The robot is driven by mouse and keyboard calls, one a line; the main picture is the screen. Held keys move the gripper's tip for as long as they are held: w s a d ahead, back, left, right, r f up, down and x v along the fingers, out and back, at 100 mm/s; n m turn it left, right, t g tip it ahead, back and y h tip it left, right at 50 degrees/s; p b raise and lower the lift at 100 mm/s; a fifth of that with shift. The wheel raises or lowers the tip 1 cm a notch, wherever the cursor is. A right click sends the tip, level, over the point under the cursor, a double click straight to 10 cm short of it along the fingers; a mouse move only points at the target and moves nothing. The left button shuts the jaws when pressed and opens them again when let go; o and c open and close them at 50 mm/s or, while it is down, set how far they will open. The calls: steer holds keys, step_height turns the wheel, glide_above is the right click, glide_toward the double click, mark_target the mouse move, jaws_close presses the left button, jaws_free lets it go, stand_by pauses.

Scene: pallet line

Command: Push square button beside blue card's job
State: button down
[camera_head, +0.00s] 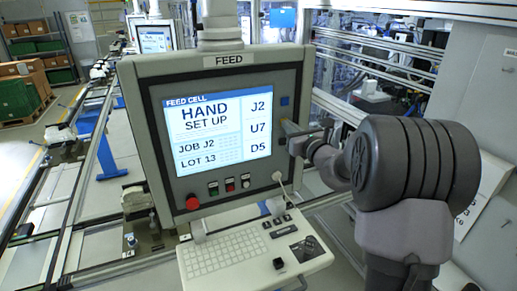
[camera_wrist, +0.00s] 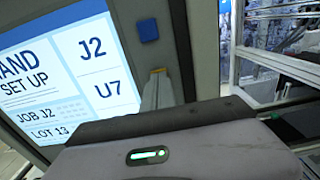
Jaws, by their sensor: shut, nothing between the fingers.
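The grey FEED panel (camera_head: 225,62) carries a lit screen (camera_head: 200,150) reading HAND SET UP, JOB J2 and LOT 13, with J2, U7 and D5 down its right side. A blue square button (camera_head: 284,100) sits on the frame beside J2; it also shows in the wrist view (camera_wrist: 148,29). My gripper (camera_head: 290,136) is shut and empty, its tip at the panel's right frame, level with U7 and below the blue button. In the wrist view the fingertips (camera_wrist: 158,72) appear beside U7. Whether they touch the panel I cannot tell. I cannot make out a blue card.
A red round button (camera_head: 192,203) and several small buttons line the panel's lower edge. A keyboard shelf (camera_head: 230,255) juts out below. Metal rails (camera_head: 375,55) stand behind; a printed sheet (camera_head: 484,200) hangs at right.

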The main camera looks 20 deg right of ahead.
steer(key=shift+w, duration=0.15)
steer(key=shift+s+d+b, duration=0.2)
steer(key=shift+s+b, duration=0.75)
steer(key=shift+s, duration=1.55)
